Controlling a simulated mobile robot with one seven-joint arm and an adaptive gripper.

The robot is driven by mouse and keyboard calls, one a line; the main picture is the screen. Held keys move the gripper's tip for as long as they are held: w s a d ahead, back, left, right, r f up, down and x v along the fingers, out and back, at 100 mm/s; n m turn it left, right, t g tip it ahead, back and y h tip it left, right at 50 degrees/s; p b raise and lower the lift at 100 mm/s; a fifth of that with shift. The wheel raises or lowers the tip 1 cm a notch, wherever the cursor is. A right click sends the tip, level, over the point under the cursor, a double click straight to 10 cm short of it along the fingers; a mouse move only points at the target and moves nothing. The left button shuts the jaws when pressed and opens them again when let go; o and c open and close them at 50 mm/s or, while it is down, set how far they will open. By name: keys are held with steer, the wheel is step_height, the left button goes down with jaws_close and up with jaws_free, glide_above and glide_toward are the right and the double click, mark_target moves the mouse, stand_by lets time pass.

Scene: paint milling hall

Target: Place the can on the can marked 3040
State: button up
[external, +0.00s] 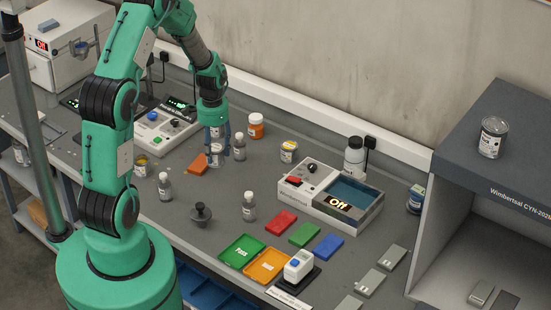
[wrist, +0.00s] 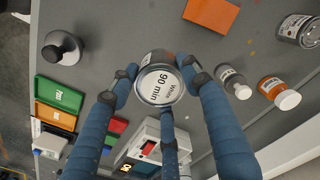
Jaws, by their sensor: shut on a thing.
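My gripper (wrist: 160,75) is shut on a can (wrist: 159,85), with fingers around its sides. Its pale lid reads "White 90 min". In the external view my gripper (external: 216,150) holds it over the left-middle of the bench, partly hidden by the fingers. I cannot read 3040 on any can. One silver can with a label (external: 493,137) stands on the grey cabinet at the right. A dark-labelled can (wrist: 298,31) shows at the wrist view's upper right.
An orange block (external: 198,164), an orange jar (external: 256,125) and several small bottles (external: 249,205) are around my gripper. A white machine with a blue basin (external: 329,195) stands to the right. Green (external: 241,252) and orange (external: 267,265) trays lie near the front edge.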

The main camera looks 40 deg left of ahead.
steer(key=w+a+m+p, duration=0.1)
steer(key=w+a, duration=0.2)
steer(key=a, duration=0.3)
steer(key=w+a+r+m+p, duration=0.1)
steer(key=w+a+p, duration=0.1)
steer(key=w+a, duration=0.2)
steer(key=shift+w+a+p, duration=0.25)
steer(key=shift+a+p, duration=0.05)
steer(key=shift+a, duration=1.4)
steer(key=p, duration=0.3)
glide_toward(216, 128)
steer(key=shift+w+a+r, duration=0.15)
steer(key=shift+w+a, duration=0.9)
steer(key=shift+w, duration=0.15)
steer(key=shift+f, duration=1.8)
steer(key=shift+f, duration=0.15)
